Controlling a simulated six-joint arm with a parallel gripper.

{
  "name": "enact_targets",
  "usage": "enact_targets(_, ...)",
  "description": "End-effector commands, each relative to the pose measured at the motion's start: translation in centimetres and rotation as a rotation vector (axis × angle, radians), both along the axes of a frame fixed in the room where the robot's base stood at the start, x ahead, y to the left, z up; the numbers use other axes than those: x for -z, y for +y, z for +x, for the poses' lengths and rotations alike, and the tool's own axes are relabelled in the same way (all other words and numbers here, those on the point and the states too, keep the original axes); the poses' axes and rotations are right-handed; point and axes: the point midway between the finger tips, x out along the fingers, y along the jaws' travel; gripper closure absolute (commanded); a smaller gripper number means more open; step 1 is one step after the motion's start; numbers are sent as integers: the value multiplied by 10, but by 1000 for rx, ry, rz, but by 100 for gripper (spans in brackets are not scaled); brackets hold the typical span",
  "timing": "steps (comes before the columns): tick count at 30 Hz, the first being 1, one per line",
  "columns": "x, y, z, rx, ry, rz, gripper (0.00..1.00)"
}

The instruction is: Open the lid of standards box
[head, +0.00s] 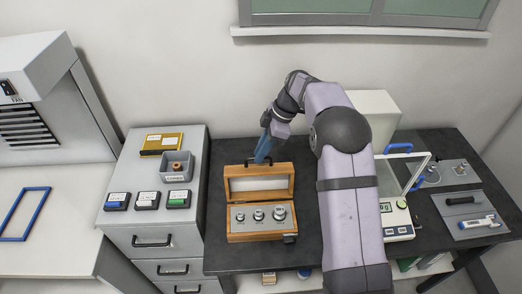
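The standards box (262,236), a wooden box, stands on the dark table. It holds several metal weights, three larger ones in a row (258,214). Its lid (259,184) stands raised at the back edge, its pale inner face toward the camera. My gripper (262,158) points down at the lid's top edge, just behind or touching it; I cannot tell which. Its blue fingers are seen edge-on, partly behind the lid, and I cannot tell their opening.
A balance (398,220) with a raised clear cover stands right of my arm. Grey trays with tools (470,213) lie farther right. The grey drawer cabinet (150,222) at left bears a grey bin (176,178), a yellow box (161,144) and small dark cases (147,200).

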Motion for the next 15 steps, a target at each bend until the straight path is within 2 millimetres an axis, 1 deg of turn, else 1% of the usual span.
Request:
enact_targets(2, 0, 0, 0, 0, 0, 0, 100)
enact_targets(10, 0, 0, -1, 1, -9, 0, 100)
enact_targets(15, 1, 0, -6, 0, -50, 0, 100)
